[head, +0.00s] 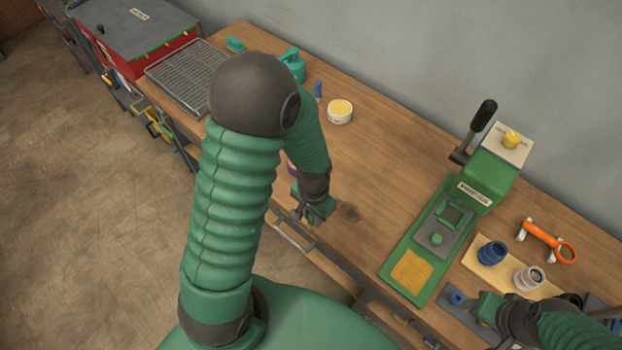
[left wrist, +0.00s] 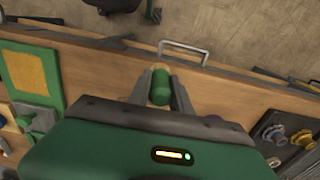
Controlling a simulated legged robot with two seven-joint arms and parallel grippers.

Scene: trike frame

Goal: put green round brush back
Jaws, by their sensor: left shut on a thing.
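The green round brush shows in the left wrist view as a short green cylinder (left wrist: 160,88) with a pale end, between my left fingers. My left gripper (left wrist: 160,92) is shut on it. In the head view my left gripper (head: 318,214) is low over the front edge of the wooden workbench (head: 375,150), left of the green press. The brush is hard to make out there. My right gripper (head: 487,308) is at the lower right, beside a small blue ring (head: 457,298); its jaws are not clear.
The green press (head: 395,289) has a yellow pad (head: 411,270) and a black lever (head: 480,125). A blue cup (head: 492,252), a grey cup (head: 529,279) and an orange tool (head: 545,241) are at right. A tub (head: 340,111), a wire rack (head: 186,74) and a red toolbox (head: 160,56) are farther left.

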